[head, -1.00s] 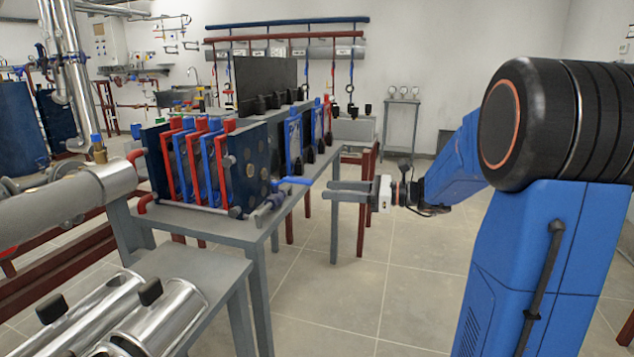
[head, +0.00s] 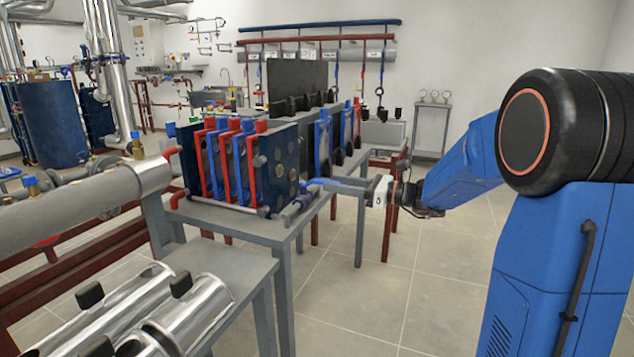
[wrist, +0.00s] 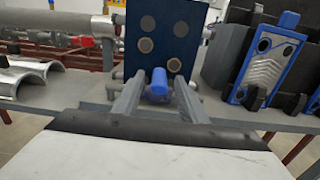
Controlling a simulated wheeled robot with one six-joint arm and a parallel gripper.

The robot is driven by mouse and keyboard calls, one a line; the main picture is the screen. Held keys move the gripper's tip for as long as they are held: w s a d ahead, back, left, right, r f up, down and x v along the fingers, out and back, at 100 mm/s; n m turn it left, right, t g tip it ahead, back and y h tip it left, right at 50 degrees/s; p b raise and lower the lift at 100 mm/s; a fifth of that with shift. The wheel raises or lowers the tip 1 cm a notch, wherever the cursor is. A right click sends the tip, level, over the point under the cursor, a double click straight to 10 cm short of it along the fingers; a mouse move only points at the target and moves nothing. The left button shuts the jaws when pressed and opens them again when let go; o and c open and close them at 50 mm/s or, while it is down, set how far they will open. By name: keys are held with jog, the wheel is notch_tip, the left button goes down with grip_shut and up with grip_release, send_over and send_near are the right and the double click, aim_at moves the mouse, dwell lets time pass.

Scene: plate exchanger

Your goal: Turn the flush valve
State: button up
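The flush valve shows as a blue handle (wrist: 158,82) on a grey pipe fitting at the foot of the dark blue plate exchanger (wrist: 160,38). In the head view the blue handle (head: 312,181) is at the front right corner of the exchanger (head: 276,160). My gripper (wrist: 156,90) is open, with one grey finger on each side of the handle. In the head view my gripper (head: 335,185) points left, its fingertips at the handle. I cannot tell whether either finger touches it.
The grey table (head: 262,230) carries the exchanger. Blue-framed plates (wrist: 272,65) with black knobs stand to the right of the handle. Shiny half-pipe shells (head: 180,315) lie on a nearer table. The floor at the middle right is clear.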

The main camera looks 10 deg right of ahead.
aim_at(317, 181)
jog(key=x, duration=0.6)
jog(key=shift+w+a, duration=0.15)
jog(key=shift+a, duration=0.1)
grip_shut()
